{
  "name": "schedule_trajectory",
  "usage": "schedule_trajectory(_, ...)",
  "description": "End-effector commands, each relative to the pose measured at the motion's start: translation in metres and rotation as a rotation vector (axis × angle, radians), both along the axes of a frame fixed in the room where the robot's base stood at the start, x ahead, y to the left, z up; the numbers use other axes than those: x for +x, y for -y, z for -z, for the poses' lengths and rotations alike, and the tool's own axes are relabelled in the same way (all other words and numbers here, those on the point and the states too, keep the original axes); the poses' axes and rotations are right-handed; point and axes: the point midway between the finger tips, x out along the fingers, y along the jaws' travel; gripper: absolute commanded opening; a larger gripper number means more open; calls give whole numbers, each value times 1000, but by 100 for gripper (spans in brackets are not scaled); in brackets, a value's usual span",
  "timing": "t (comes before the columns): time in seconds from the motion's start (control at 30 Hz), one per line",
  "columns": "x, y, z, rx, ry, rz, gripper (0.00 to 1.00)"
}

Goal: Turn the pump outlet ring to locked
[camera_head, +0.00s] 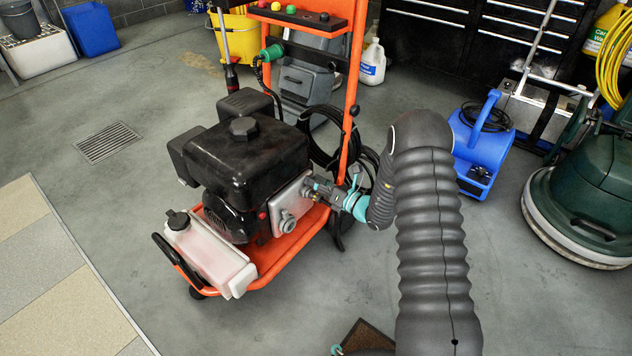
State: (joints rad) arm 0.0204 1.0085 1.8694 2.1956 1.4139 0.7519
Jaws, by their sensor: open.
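The pump's silver body (290,204) sits on the right side of the black engine (243,158) on an orange cart. A round grey fitting (287,222) sticks out low on the pump body. My gripper (311,185) is small in the picture, at the upper right of the pump body, with its fingers pointing left at it. It is open. The outlet ring cannot be made out clearly; the gripper covers that part of the pump. I cannot tell whether the fingers touch or surround the ring, or how it is turned.
The orange cart frame (300,240) and its upright handle (353,90) are close to my gripper. Black hose (322,130) hangs behind it. A blue blower (483,142) and a green floor machine (590,200) stand at the right. A pale tank (208,250) is at the cart's front.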

Motion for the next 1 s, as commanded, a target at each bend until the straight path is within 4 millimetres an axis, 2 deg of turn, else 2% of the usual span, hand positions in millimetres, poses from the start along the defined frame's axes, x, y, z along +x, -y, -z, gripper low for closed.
schedule_trajectory(0.17, -11, 16, 0, 0, -1, 3, 44)
schedule_trajectory(0.6, -61, 80, 0, 0, -3, 3, 44)
schedule_trajectory(0.8, -71, 92, 0, 0, 0, 1, 44)
schedule_trajectory(1.0, -73, 93, 0, 0, 0, 0, 44)
